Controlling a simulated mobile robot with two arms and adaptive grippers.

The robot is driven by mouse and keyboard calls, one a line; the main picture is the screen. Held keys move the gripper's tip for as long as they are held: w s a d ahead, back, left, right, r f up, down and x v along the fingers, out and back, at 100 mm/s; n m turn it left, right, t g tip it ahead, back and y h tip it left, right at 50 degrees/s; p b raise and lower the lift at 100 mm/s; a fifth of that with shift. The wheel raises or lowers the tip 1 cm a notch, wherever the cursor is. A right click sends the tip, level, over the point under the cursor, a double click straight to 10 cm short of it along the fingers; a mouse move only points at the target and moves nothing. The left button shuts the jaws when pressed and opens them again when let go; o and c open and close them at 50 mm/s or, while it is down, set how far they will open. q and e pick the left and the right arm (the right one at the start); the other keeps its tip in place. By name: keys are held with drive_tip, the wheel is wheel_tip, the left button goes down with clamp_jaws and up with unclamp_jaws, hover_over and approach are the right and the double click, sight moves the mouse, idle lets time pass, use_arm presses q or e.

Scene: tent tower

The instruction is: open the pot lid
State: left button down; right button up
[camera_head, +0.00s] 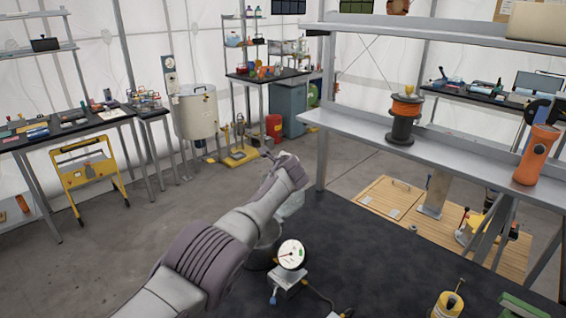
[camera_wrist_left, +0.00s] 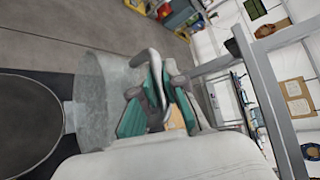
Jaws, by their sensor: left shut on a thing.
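The grey pot (camera_head: 264,246) stands on the dark table, partly hidden behind my left arm. In the left wrist view its rim (camera_wrist_left: 69,118) frames a dark round opening at the left edge. The pale grey lid (camera_head: 291,207) shows beyond my arm, tilted up at the pot's far side. In the wrist view the lid (camera_wrist_left: 96,100) stands beside the opening; I cannot tell whether it touches the rim. My left gripper (camera_wrist_left: 160,98) has its teal-padded fingers shut on the lid's curved handle (camera_wrist_left: 150,58). In the head view its fingers (camera_head: 270,156) are mostly hidden by my wrist. My right gripper is not in view.
A dial gauge (camera_head: 291,254) stands close beside the pot, with a cable. A yellow canister (camera_head: 448,304) is at the table's front right. A metal shelf (camera_head: 455,150) with an orange spool (camera_head: 405,108) and an orange flashlight (camera_head: 537,155) runs behind. The table middle is clear.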

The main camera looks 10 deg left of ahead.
use_arm(q)
drive_tip(key=c, duration=1.2)
unclamp_jaws()
drive_tip(key=shift+r, duration=0.1)
drive_tip(key=shift+s+d, duration=0.35)
drive_tip(key=shift+d, duration=0.2)
drive_tip(key=shift+s+r, duration=0.2)
drive_tip(key=shift+s, duration=0.25)
drive_tip(key=shift+s+a+r, duration=0.2)
drive_tip(key=shift+s+a, duration=0.15)
drive_tip(key=shift+s, duration=0.2)
drive_tip(key=shift+v, duration=2.35)
